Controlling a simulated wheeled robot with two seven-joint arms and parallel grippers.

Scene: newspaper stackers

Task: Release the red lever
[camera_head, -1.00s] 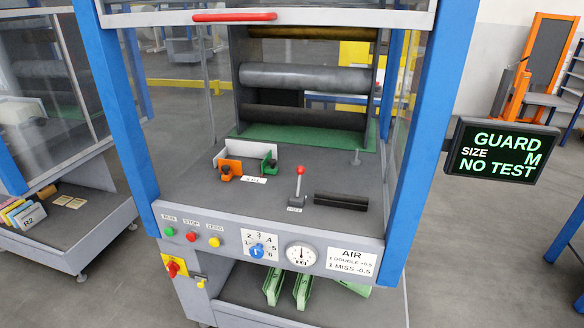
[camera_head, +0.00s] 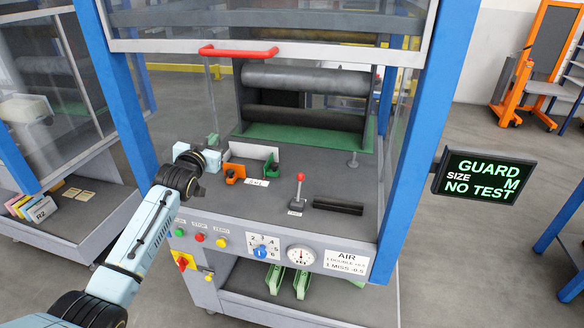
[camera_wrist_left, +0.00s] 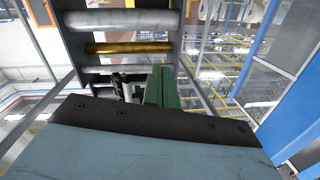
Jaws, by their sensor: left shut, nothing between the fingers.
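The red lever (camera_head: 300,178) is a thin grey stem with a red ball knob. It stands upright on the grey machine deck, right of centre in the head view, with a small label at its foot. My left gripper (camera_head: 213,139) is at the left side of the machine opening, left of the lever and well apart from it. Its green fingers (camera_wrist_left: 160,86) show shut and empty in the left wrist view, pointing towards the rollers. The lever cannot be made out in the wrist view. My right gripper is in neither view.
A guard with a red handle (camera_head: 238,51) hangs above the opening. Orange and green blocks (camera_head: 234,173) stand left of the lever, and a black bar (camera_head: 338,205) lies right of it. Blue posts (camera_head: 420,130) flank the deck. The screen (camera_head: 482,178) reads GUARD.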

